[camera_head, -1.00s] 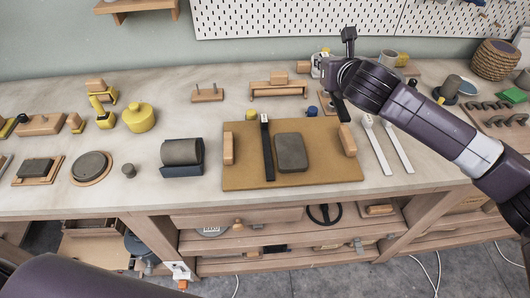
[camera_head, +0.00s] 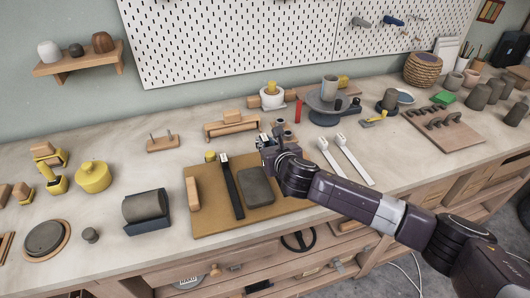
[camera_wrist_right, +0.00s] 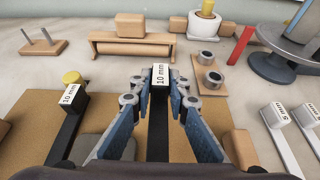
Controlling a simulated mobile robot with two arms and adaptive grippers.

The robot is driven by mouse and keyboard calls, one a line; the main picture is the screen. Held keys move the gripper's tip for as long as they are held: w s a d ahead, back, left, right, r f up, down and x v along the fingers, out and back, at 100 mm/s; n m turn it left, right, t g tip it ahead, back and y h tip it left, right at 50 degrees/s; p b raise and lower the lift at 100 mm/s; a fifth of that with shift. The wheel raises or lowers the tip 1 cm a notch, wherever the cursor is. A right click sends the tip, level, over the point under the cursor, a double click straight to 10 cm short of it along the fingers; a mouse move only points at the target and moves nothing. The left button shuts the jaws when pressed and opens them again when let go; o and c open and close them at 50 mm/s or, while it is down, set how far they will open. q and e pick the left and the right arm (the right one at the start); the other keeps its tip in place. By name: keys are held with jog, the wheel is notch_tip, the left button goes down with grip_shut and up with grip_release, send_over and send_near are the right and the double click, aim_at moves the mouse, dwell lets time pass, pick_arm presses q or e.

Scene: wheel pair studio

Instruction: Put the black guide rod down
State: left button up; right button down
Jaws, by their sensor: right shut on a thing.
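My right gripper (camera_head: 272,141) is over the back right part of the tan board (camera_head: 212,222). In the right wrist view, its blue-padded fingers (camera_wrist_right: 160,105) are shut on a black guide rod (camera_wrist_right: 158,130) with a white "10 mm" end. The rod's lower part is hidden, and I cannot tell whether it touches the board. A second black guide rod (camera_head: 233,190) lies on the board to the left, also marked "10 mm" in the wrist view (camera_wrist_right: 66,128). A grey slab (camera_head: 256,187) lies between the two rods. My left gripper is out of view.
A wooden block (camera_head: 193,193) borders the board's left side; another (camera_wrist_right: 240,149) stands right of my gripper. Two white rods (camera_head: 354,160) lie to the right. A wooden stand (camera_head: 231,125) is behind. A grey roll in a cradle (camera_head: 147,208) is at left.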

jog(key=shift+f, duration=2.15)
jog(key=shift+f, duration=0.1)
jog(key=c, duration=1.8)
grip_release()
jog(key=shift+c, duration=0.2)
jog(key=shift+s, duration=0.1)
jog(key=v, duration=1.2)
